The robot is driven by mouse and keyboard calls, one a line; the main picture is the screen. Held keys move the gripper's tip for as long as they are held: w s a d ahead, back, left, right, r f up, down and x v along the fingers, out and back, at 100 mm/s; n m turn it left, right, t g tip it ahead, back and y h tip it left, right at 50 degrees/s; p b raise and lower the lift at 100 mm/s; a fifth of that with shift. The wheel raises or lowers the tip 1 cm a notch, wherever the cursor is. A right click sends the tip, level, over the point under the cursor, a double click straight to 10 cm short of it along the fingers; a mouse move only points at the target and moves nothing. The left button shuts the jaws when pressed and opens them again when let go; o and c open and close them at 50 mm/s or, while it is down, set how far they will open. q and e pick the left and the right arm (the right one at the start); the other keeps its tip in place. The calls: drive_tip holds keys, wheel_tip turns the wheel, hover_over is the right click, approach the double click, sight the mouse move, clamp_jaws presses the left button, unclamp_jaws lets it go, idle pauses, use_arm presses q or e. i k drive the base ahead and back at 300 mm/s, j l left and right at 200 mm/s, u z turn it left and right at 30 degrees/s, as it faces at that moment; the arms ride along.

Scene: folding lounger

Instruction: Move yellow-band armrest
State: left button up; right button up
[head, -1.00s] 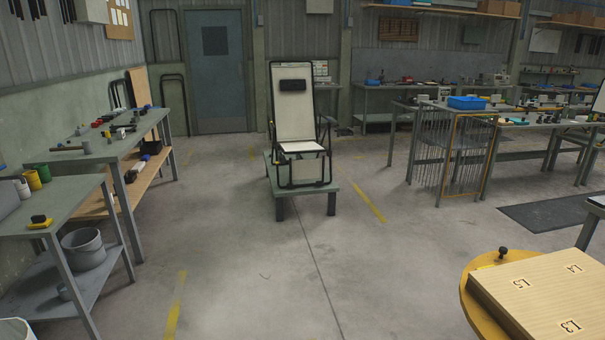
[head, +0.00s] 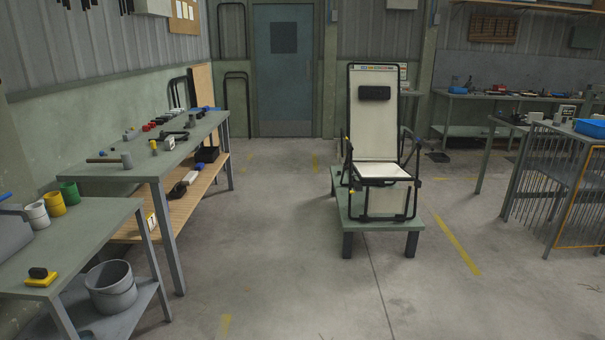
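A folding lounger (head: 375,130) with a cream seat and back and a black frame stands on a low green platform (head: 378,232) right of centre. A black headrest pad is on its upper back. Dark armrests show on its left side (head: 347,158) and right side (head: 410,148). A small yellow spot (head: 352,191) shows low on the left side of the frame. It is too small to tell whether it is the yellow band of an armrest. Neither of my grippers is in view.
A workbench with tools (head: 145,172) and a nearer green table (head: 95,235) line the left. A grey bucket (head: 110,287) sits on the nearer table's lower shelf. A wire rack (head: 545,185) stands at right. The floor (head: 270,245) before the platform is clear.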

sight(346, 139)
drive_tip(key=i, duration=1.7)
drive_tip(key=i+z, duration=0.2)
drive_tip(key=i, duration=0.25)
drive_tip(key=i+j+z, duration=0.2)
drive_tip(key=i, duration=0.25)
drive_tip(key=i+j+z, duration=0.2)
drive_tip(key=i, duration=0.2)
